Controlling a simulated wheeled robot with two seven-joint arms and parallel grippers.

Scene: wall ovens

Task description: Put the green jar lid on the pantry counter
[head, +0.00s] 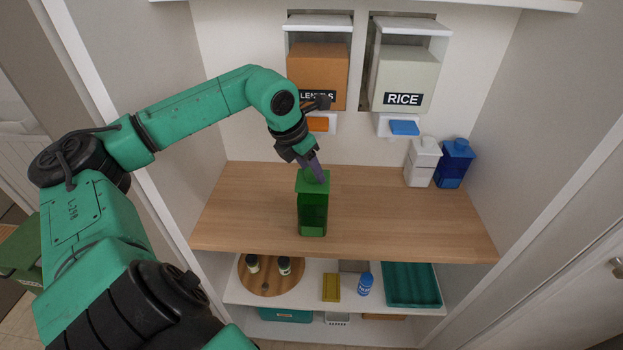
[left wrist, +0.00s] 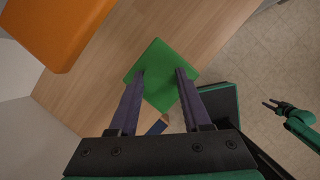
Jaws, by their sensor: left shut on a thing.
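The green jar (head: 312,218) stands upright on the wooden pantry counter (head: 400,218), near its front edge. The square green jar lid (head: 309,186) is at the top of the jar; I cannot tell whether it is seated or slightly raised. My left gripper (head: 321,183) reaches down from above with its fingers at the lid. In the left wrist view, the lid (left wrist: 161,98) lies between the two purple fingers of the left gripper (left wrist: 161,72), which is shut on it. The lid hides the jar there. My right gripper (left wrist: 269,104) shows small at the right, with its fingers apart and empty.
Orange lentils (head: 317,72) and pale rice (head: 404,78) dispensers hang on the back wall. The shelf below holds a turntable (head: 262,288) and a teal tray (head: 411,285). Counter space beside the jar is clear.

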